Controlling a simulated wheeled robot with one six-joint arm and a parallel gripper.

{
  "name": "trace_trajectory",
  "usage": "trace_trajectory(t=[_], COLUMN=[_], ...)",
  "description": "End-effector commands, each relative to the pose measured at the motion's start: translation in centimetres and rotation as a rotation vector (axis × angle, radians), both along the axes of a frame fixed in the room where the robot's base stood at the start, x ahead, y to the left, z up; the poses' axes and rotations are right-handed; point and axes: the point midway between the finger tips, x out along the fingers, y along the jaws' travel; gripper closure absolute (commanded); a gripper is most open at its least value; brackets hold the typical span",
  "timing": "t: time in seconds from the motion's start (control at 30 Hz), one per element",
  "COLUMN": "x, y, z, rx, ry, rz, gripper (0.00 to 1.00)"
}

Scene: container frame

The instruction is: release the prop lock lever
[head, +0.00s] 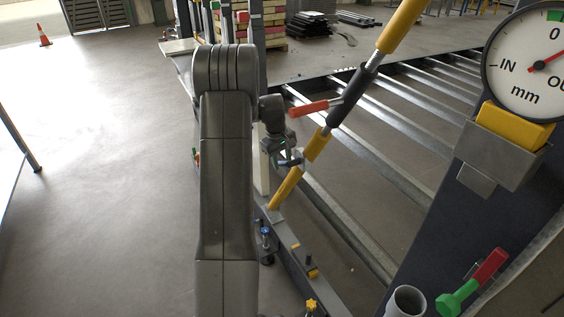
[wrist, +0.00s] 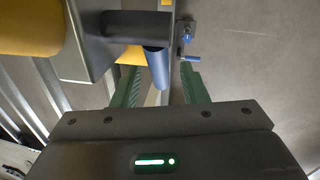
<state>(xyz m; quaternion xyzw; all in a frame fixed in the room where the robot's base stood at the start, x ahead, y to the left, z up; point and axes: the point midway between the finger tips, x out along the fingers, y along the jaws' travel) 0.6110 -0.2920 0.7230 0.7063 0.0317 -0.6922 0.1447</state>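The prop is a slanting yellow tube (head: 401,25) with a black sleeve (head: 348,95). My gripper (head: 289,158) is just below and left of the lever, beside the lower yellow tube, apart from the lever in the picture. In the wrist view the green fingers (wrist: 160,88) stand apart. A blue-grey cylinder (wrist: 157,68) shows between or beyond them; contact cannot be told. The red lever cannot be made out there.
A round gauge (head: 536,62) stands at upper right above a yellow block. A red-and-green handle (head: 472,283) and grey tube (head: 407,301) are at lower right. Steel slats (head: 400,122) lie behind the prop. The frame rail carries a blue-knobbed fitting (head: 265,236).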

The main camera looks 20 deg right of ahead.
Motion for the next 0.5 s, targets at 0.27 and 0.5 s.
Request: trace_trajectory(t=[0.27, 0.5], x=[0.01, 0.02], y=[-0.09, -0.07], z=[-0.46, -0.44], rx=[0.000, 0.000], ry=[0.000, 0.000], rz=[0.000, 0.000], gripper=[0.60, 0.92])
